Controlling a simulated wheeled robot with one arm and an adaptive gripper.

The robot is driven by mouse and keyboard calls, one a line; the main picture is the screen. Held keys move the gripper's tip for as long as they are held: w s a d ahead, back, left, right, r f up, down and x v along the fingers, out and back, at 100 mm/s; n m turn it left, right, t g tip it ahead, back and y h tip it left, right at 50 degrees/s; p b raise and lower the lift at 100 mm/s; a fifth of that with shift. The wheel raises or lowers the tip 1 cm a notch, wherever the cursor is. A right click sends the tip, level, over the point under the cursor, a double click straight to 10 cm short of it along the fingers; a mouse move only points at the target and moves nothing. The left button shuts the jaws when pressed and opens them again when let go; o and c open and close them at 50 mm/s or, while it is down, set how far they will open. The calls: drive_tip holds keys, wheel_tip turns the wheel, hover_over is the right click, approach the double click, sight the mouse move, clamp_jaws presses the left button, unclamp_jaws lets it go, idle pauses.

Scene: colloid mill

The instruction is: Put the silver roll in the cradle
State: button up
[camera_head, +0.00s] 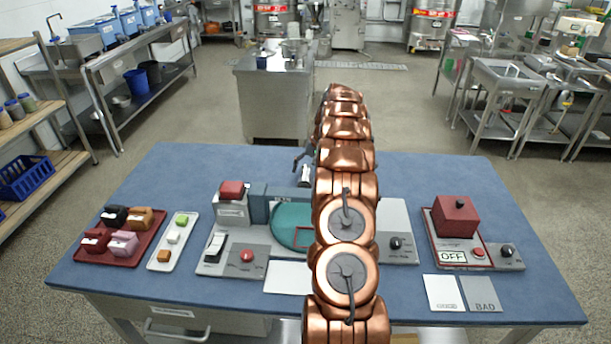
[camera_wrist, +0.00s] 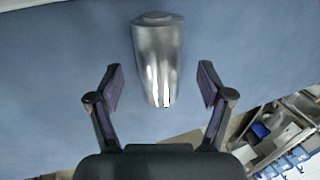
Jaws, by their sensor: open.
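The silver roll (camera_wrist: 157,58) stands out as a shiny metal cylinder against the blue tabletop in the wrist view. My gripper (camera_wrist: 161,84) is open, with one finger on each side of the roll's near end and a gap on both sides. In the head view, a small part of the roll (camera_head: 305,173) shows beside my arm, behind the teal disc. My gripper there is mostly hidden by the copper arm. I cannot pick out the cradle for certain; my arm covers the middle of the table.
A grey machine panel with a teal disc (camera_head: 287,226) and red-topped block (camera_head: 231,189) stands mid-table. A red tray (camera_head: 120,240) and white tray (camera_head: 172,241) lie left. A dark red box (camera_head: 456,217) stands right, with two cards in front. The back right tabletop is clear.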

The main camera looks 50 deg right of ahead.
drive_tip(key=shift+x, duration=0.8)
drive_tip(key=c, duration=1.5)
